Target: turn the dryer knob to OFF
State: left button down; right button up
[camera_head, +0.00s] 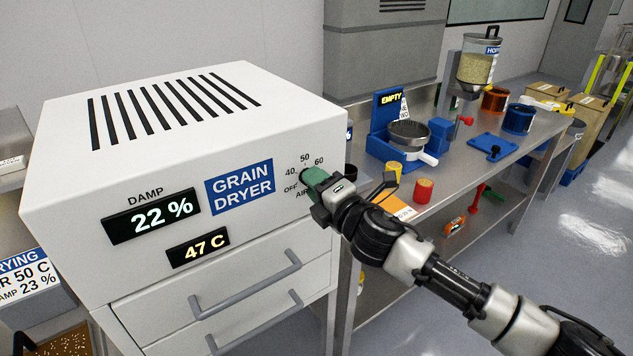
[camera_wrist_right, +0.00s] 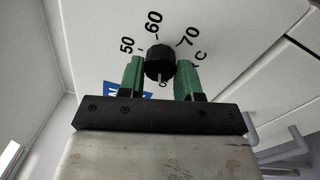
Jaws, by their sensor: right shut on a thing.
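The grain dryer (camera_head: 75,180) is a white box with top slots and a blue GRAIN DRYER label. Its displays read DAMP 22 % (camera_head: 152,216) and 47 C (camera_head: 198,247). The dial at its front right shows OFF, AIR, 40, 50 and 60 in the head view. My right gripper (camera_head: 316,178) covers the knob there. In the right wrist view the black knob (camera_wrist_right: 159,62) sits between the green fingers of my right gripper (camera_wrist_right: 160,76), which is shut on it. A pale mark on the knob points down in that view, away from the 60. My left gripper is not in view.
Two drawers with grey bar handles (camera_head: 245,285) are below the dial. To the right, a steel bench (camera_head: 460,165) holds a sieve (camera_head: 408,134), a hopper (camera_head: 478,62), spools and small jars. My right arm passes in front of the bench.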

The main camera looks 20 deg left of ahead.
jog(key=shift+f+n, duration=0.1)
jog(key=shift+n, duration=1.1)
jog(key=o, duration=0.9)
jog(key=b+v, duration=0.2)
jog(key=v, duration=0.8)
jog(key=shift+s+d, duration=0.2)
jog(key=shift+d, duration=0.15)
jog(key=shift+f, duration=0.1)
